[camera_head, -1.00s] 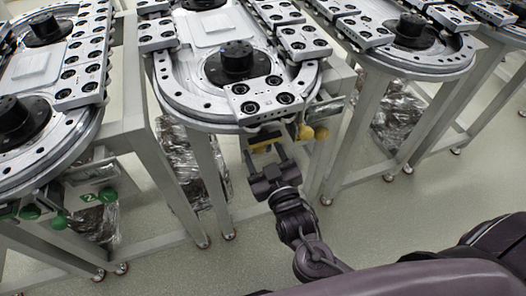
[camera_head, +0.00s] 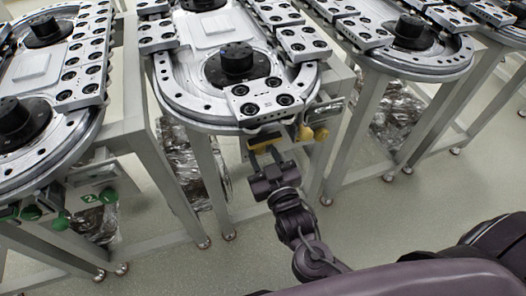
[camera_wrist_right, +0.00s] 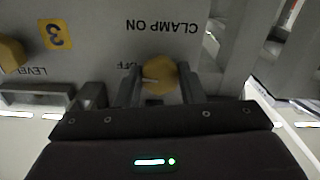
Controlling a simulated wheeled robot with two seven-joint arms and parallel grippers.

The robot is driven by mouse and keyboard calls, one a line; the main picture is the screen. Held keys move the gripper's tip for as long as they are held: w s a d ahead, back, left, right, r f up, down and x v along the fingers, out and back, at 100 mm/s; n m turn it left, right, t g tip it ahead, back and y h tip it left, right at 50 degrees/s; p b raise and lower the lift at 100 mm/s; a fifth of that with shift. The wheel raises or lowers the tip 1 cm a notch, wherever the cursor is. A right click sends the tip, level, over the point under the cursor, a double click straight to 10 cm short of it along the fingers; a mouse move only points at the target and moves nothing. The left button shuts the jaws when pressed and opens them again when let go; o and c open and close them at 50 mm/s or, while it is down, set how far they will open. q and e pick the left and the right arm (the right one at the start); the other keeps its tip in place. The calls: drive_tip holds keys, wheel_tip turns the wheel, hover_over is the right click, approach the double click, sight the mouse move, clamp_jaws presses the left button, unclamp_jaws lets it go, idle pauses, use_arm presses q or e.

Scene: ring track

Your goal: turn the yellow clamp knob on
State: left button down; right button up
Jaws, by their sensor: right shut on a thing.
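The yellow clamp knob (camera_wrist_right: 160,74) is round with a white pointer line, and sits on a grey panel in the right wrist view. The line points left, toward the partly hidden "OFF" lettering. The upside-down "CLAMP ON" label (camera_wrist_right: 161,26) is above it in that picture. My right gripper (camera_wrist_right: 158,86) is shut on the knob, one finger on each side. In the head view my right gripper (camera_head: 265,153) is at the panel under the middle ring track (camera_head: 190,108), where the knob is mostly hidden. My left gripper is not in view.
Another yellow control (camera_wrist_right: 12,53) by the "LEVEL" label sits left of the knob in the wrist view, near a yellow "3" label (camera_wrist_right: 55,34). Neighbouring tracks stand on both sides; the left one has green knobs (camera_head: 31,212).

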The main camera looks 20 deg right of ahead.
drive_tip(key=shift+r+m+p, duration=0.1)
drive_tip(key=shift+m+p, duration=0.25)
drive_tip(key=shift+m, duration=0.35)
drive_tip(key=m+p, duration=0.1)
drive_tip(key=m, duration=0.1)
drive_tip(key=shift+m, duration=0.3)
drive_tip(key=m+p, duration=0.2)
drive_tip(key=m, duration=0.3)
drive_tip(key=m+p, duration=0.2)
drive_tip(key=m, duration=0.3)
drive_tip(key=shift+a+m, duration=0.1)
drive_tip(key=shift+m, duration=0.5)
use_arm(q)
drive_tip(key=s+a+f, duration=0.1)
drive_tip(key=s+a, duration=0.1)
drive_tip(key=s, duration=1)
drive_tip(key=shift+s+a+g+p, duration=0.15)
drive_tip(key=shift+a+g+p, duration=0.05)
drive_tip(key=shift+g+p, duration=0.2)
use_arm(e)
drive_tip(key=shift+m, duration=0.8)
